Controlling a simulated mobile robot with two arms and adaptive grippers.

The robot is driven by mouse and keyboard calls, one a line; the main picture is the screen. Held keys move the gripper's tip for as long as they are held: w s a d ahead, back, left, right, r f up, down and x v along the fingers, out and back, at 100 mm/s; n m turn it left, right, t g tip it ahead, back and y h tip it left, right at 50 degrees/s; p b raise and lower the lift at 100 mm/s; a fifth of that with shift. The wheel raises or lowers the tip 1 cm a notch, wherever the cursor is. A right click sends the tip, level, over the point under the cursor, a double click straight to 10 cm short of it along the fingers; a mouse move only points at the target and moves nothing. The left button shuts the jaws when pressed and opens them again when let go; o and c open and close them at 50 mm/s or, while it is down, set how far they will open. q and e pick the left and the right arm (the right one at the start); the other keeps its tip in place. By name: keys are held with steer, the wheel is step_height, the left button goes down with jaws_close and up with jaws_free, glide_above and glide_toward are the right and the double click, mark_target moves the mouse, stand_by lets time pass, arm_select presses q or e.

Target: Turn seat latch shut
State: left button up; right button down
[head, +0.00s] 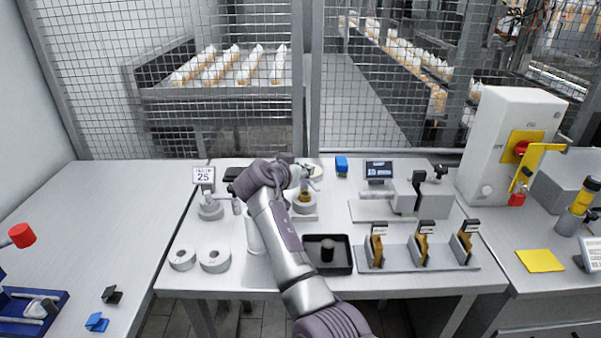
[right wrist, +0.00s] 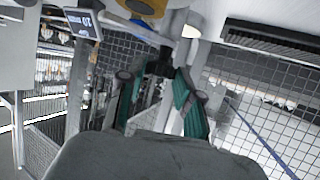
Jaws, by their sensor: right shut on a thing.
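The seat fixture (head: 303,213) stands at the back middle of the bench, a grey round base with a brass-coloured part (head: 304,198) in it. Its latch (head: 316,172) shows as a grey lever above the brass part. My right gripper (right wrist: 155,76) is at the latch, its fingers largely hidden by my arm in the head view. In the right wrist view its two green-padded fingers are shut on a dark handle (right wrist: 160,66) at the end of the lever. The brass part (right wrist: 145,6) shows at the top there. My left gripper is not in view.
A black tray (head: 345,268) and a rack (head: 415,260) with several tagged pieces lie in front. Grey rings (head: 215,269) lie at left. A display device (head: 379,171) and a white switch box (head: 505,140) stand at right. A mesh fence (head: 210,120) closes the back.

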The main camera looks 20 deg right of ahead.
steer(key=c, duration=0.8)
jaws_free()
steer(key=shift+o, duration=0.2)
step_height(320, 180, up, 10)
